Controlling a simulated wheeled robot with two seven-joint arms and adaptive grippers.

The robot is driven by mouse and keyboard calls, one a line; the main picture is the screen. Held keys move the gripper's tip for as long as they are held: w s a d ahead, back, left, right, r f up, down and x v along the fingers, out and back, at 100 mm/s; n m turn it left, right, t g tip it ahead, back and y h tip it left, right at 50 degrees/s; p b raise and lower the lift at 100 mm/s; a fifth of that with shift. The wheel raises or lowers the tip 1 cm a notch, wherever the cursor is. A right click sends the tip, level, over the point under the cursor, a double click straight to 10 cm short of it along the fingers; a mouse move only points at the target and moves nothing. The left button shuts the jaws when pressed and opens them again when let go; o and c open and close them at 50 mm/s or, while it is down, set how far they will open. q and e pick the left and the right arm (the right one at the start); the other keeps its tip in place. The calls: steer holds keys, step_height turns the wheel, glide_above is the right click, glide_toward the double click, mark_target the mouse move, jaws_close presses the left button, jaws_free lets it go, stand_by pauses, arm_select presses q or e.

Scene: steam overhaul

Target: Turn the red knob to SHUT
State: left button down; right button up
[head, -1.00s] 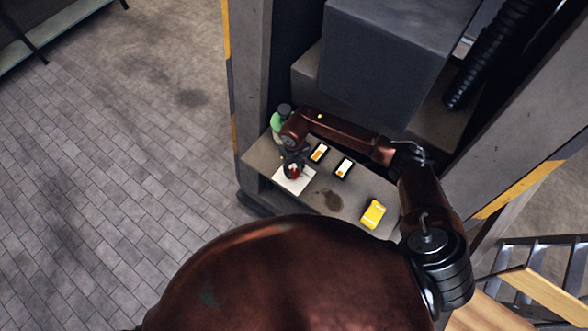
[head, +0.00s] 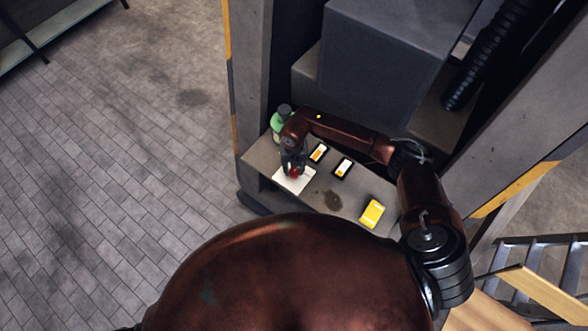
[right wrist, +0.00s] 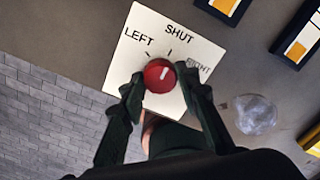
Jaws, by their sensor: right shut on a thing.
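The red knob (right wrist: 158,78) sits on a white square plate (right wrist: 140,25) marked LEFT, SHUT and RIGHT, seen in the right wrist view. The white mark on the knob points up and slightly right, roughly at the SHUT tick. My right gripper (right wrist: 161,82) has a finger on each side of the knob and is shut on it. In the head view, the right gripper (head: 293,166) comes down over the knob (head: 295,172) and the white plate (head: 287,185). My left gripper is not in view.
The plate lies on a grey bench (head: 258,160). Two dark-framed cards (head: 318,153) (head: 343,167) and a yellow box (head: 372,213) lie to its right. A green bottle (head: 277,126) stands behind the plate. Pillars flank the bench.

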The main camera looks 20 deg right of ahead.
mark_target(294, 171)
steer(key=o, duration=1.2)
steer(key=shift+c, duration=0.2)
step_height(294, 171, up, 12)
stand_by(0.3)
